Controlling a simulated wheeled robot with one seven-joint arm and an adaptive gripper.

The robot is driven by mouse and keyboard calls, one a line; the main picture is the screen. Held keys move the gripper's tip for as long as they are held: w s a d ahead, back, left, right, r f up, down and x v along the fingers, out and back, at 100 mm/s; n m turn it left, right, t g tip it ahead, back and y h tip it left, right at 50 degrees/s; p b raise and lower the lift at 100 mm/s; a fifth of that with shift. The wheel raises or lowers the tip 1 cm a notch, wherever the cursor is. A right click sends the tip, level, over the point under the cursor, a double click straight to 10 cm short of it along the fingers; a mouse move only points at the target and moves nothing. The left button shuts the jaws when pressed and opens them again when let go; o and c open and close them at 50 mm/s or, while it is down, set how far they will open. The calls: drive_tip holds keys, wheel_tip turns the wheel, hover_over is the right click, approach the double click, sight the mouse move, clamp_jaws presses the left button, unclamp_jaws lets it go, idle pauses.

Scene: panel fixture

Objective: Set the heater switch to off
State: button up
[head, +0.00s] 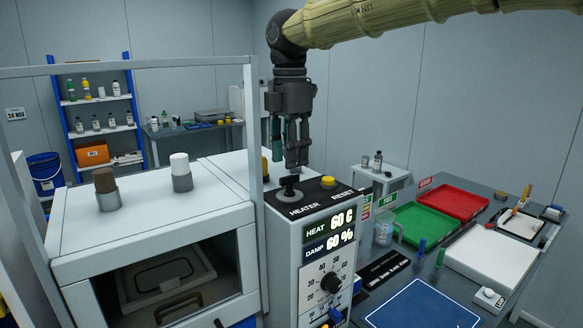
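The heater switch (290,183) is a black lever on the dark top plate of the white control box, behind the printed word HEATER. I cannot tell which setting it is in. My gripper (289,163) points down just above and behind the switch in the picture. Its dark fingers with teal pads look apart from the switch, and nothing shows between them. I see the fingers partly edge-on, so how far they are spread is unclear. The display (329,231) on the box's front reads HEAT 60 C and DAMP 60 %.
A yellow reset button (328,182) sits right of the switch. A thin grey frame post (257,150) stands close on the left, beside a white cabinet (140,220) with two capped knobs. The table at right holds red (452,201) and green (424,226) trays.

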sight(290, 176)
drive_tip(key=f, duration=0.3)
drive_tip(key=shift+w+f, duration=0.25)
drive_tip(key=shift+f, duration=0.05)
drive_tip(key=shift+s+f, duration=0.15)
drive_tip(key=shift+f, duration=0.3)
clamp_jaws()
